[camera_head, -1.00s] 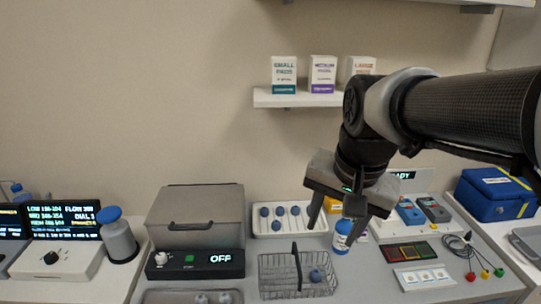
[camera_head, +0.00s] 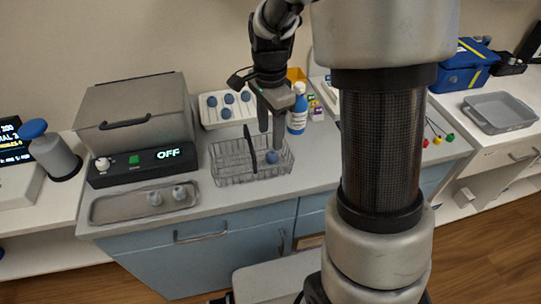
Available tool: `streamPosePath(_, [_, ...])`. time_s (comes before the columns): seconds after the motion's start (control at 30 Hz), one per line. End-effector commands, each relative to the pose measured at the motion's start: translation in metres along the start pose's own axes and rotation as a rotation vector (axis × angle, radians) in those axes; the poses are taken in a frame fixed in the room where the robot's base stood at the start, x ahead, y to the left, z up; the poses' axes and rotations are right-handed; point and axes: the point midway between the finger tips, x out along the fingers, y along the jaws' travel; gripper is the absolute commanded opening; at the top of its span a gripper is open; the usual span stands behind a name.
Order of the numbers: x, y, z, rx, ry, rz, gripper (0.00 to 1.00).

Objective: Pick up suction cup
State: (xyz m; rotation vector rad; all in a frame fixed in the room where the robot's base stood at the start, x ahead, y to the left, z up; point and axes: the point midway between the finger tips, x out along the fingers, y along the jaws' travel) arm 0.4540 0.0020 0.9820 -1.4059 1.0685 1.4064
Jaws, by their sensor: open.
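A small blue suction cup (camera_head: 272,157) lies in the right part of a wire basket (camera_head: 225,173) on the counter. My gripper (camera_head: 270,138) points down above the basket's right side, with its dark fingers apart and nothing seen between them. The fingertips appear just above the suction cup; I cannot tell whether they touch it. More blue-topped cups sit in a white rack (camera_head: 206,122) behind the basket. Two pale, bluish-grey cups (camera_head: 154,198) stand in a metal tray (camera_head: 118,211) at the front left.
The basket's dark upright handle (camera_head: 250,148) stands just left of my fingers. A blue-and-white bottle (camera_head: 298,110) stands close to the right of my gripper. A grey lidded box (camera_head: 135,105) with an "OFF" panel is at the left.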

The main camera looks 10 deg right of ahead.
Motion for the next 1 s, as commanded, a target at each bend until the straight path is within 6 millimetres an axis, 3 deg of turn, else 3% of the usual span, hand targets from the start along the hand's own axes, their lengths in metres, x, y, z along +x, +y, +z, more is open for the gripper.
streamPosePath(0.03, [0.011,0.001,0.000,0.000,-0.001,0.004,0.48])
streamPosePath(0.33, [0.034,0.001,-0.001,-0.001,-0.001,0.002,0.48])
streamPosePath(0.6, [0.072,0.001,-0.004,-0.002,0.000,0.002,0.48])
streamPosePath(0.9, [0.076,0.001,-0.004,-0.002,0.001,-0.001,0.48])
streamPosePath(1.0, [0.076,0.001,-0.004,-0.002,0.001,-0.001,0.33])
